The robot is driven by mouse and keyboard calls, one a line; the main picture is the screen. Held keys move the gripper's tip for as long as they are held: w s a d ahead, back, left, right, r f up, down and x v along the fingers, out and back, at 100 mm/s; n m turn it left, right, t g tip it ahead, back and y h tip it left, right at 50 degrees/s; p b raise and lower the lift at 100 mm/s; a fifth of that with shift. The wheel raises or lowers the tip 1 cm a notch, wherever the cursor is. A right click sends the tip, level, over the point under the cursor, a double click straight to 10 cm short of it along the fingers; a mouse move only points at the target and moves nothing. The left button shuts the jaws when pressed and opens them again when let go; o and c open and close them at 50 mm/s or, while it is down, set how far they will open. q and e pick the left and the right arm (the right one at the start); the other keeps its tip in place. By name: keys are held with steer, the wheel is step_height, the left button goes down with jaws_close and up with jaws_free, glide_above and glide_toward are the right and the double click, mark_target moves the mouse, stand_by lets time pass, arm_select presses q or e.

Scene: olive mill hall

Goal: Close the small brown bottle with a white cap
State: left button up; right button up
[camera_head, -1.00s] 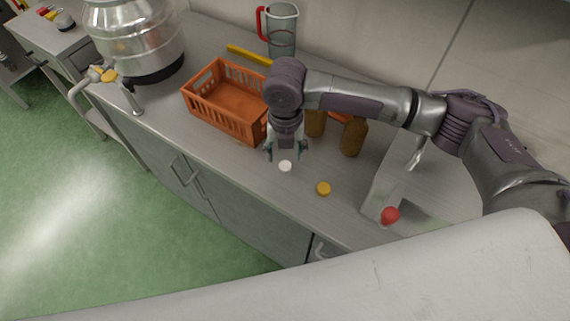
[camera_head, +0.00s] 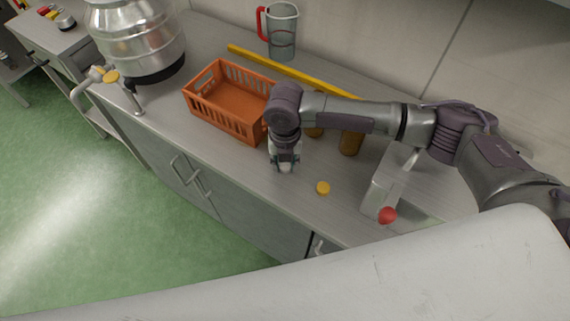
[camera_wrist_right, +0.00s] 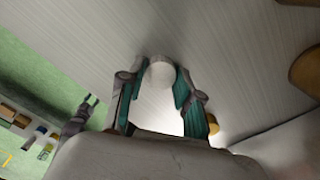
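My right gripper (camera_head: 285,170) is down at the worktop, its fingers closed in around the white cap (camera_wrist_right: 160,73). In the right wrist view the fingertips (camera_wrist_right: 160,78) lie against both sides of the cap; in the head view the gripper hides it. Two brown bottles stand behind my right arm: one (camera_head: 315,131) mostly hidden by it, the other (camera_head: 351,143) to its right with its top covered. I cannot tell which is the small one. Brown shapes (camera_wrist_right: 308,72) show at the right wrist view's edge.
An orange crate (camera_head: 225,119) stands left of the gripper. A yellow cap (camera_head: 323,187) lies to the right, near the front edge. A red knob-like piece (camera_head: 388,215) is by a pale metal block. A jug (camera_head: 282,35), a yellow bar and a steel tank (camera_head: 135,35) are farther back.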

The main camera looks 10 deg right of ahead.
mark_target(285, 164)
stand_by(0.3)
steer(key=shift+r, duration=0.5)
step_height(285, 164, up, 2)
steer(key=shift+w+r+b, duration=0.1)
steer(key=shift+r+b, duration=0.15)
steer(key=shift+b, duration=0.3)
steer(key=s+r+b, duration=0.1)
steer(key=s+r, duration=0.6)
steer(key=s, duration=0.5)
steer(key=shift+d+r, duration=0.25)
steer(key=shift+d, duration=0.05)
steer(key=shift+w, duration=0.1)
